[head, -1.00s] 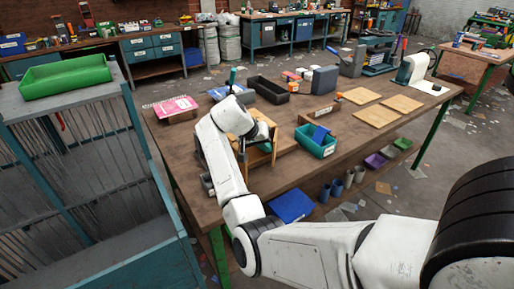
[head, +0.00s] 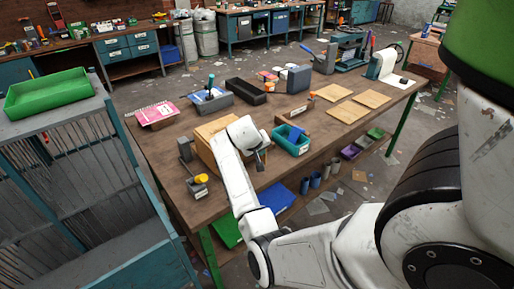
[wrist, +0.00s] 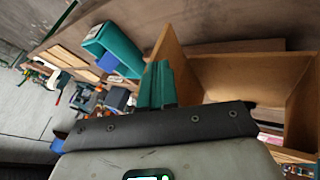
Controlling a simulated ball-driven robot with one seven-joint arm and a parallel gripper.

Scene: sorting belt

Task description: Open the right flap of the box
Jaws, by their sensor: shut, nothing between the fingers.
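The brown box (head: 204,132) stands on the workbench in the head view, partly hidden behind my forearm and wrist. In the wrist view the box (wrist: 235,75) shows open, with its inside visible to the right of my fingers. A brown panel (wrist: 177,58) rises on its left side in that view; I cannot tell whether it is the right flap or a wall. My gripper (wrist: 157,85) has its teal fingers together and empty, close beside that panel; contact is unclear. In the head view my gripper (head: 261,164) is at the box's right side.
A teal bin (head: 291,140) with a blue item stands right of the box. A small device with a yellow knob (head: 201,179) stands at the front left. A black tray (head: 246,91) and pink notebook (head: 156,113) lie behind. Wooden boards (head: 348,111) lie to the right.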

